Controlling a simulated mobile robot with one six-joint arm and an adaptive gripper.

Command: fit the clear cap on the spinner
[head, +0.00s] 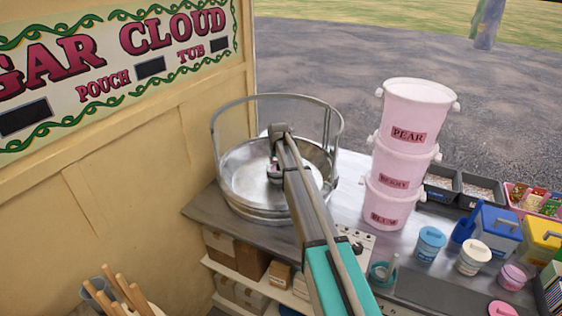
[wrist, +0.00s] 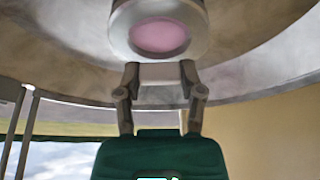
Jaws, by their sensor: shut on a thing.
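The spinner is a wide metal bowl (head: 240,192) on the counter, with a small metal head in its middle. In the wrist view the spinner head (wrist: 118,28) shows a round pink top at the upper edge. My gripper (wrist: 160,72) is just beside the head, its fingers shut on a pale grey piece between them. I take this piece to be part of the clear cap (wrist: 160,75); the rest of the cap cannot be made out. In the head view my arm hides the fingertips. Whether the cap touches the head cannot be told.
A raised metal rail (head: 213,127) rings the bowl. Stacked pink tubs (head: 413,110) stand close on the right. Farther right are a blue cup (head: 430,243), a white cup (head: 473,257) and black trays (head: 481,189). A yellow wall (head: 150,180) is on the left.

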